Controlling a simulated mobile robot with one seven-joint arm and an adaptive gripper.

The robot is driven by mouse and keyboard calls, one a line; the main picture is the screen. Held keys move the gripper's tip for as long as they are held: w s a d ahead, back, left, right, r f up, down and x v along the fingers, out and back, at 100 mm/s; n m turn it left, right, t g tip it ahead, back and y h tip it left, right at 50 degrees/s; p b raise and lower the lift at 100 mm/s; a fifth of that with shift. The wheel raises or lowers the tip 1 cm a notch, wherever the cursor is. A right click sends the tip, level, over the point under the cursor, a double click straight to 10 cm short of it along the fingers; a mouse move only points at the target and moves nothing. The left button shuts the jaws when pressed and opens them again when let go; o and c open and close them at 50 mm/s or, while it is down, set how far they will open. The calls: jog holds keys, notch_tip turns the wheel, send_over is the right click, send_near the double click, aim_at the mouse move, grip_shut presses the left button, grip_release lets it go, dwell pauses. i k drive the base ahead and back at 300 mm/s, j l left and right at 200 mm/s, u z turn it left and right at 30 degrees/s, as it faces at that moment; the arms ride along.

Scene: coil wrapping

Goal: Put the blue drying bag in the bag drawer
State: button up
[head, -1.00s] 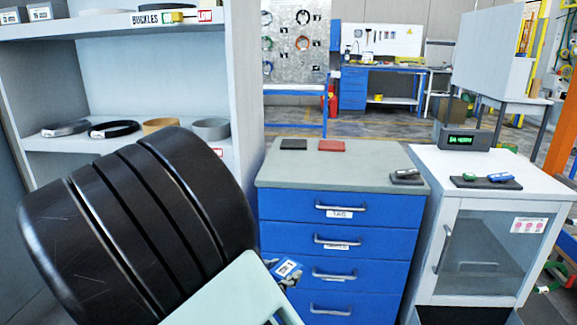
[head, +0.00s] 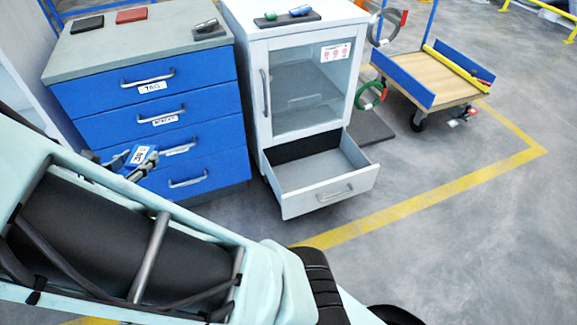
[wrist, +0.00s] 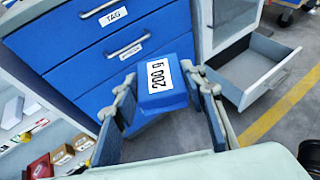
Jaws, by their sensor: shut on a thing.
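The blue drying bag (wrist: 162,98), with a white "200 g" label, is between the fingers of my gripper (wrist: 166,92) in the wrist view. The gripper is shut on it. In the head view the bag (head: 139,155) and gripper (head: 128,164) are in front of the blue drawer cabinet, hiding part of its lower drawers. An open, empty-looking drawer (head: 328,192) sticks out at the base of the white cabinet, to the right of the gripper. It also shows in the wrist view (wrist: 247,92). I see no readable name on it.
The blue cabinet (head: 206,145) has its drawers shut; the top one reads "TAG". The white cabinet (head: 250,60) has its glass door shut. A wheeled cart (head: 440,75) stands at the back right. The floor right of the open drawer is clear.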

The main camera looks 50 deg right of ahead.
aim_at(294, 179)
jog(key=k+l+u, duration=0.1)
jog(key=l, duration=0.3)
jog(key=k+l, duration=0.15)
jog(key=l, duration=0.2)
jog(key=k+l+u, duration=0.15)
jog(key=l, duration=0.25)
jog(key=k+l+u, duration=0.1)
jog(key=l, duration=0.25)
jog(key=k+l, duration=0.25)
jog(key=k+l+u, duration=0.1)
jog(key=l, duration=0.35)
jog(key=l+u, duration=0.1)
jog(key=l, duration=0.4)
jog(key=k+l, duration=0.2)
jog(key=l, duration=0.25)
jog(key=i+u, duration=0.05)
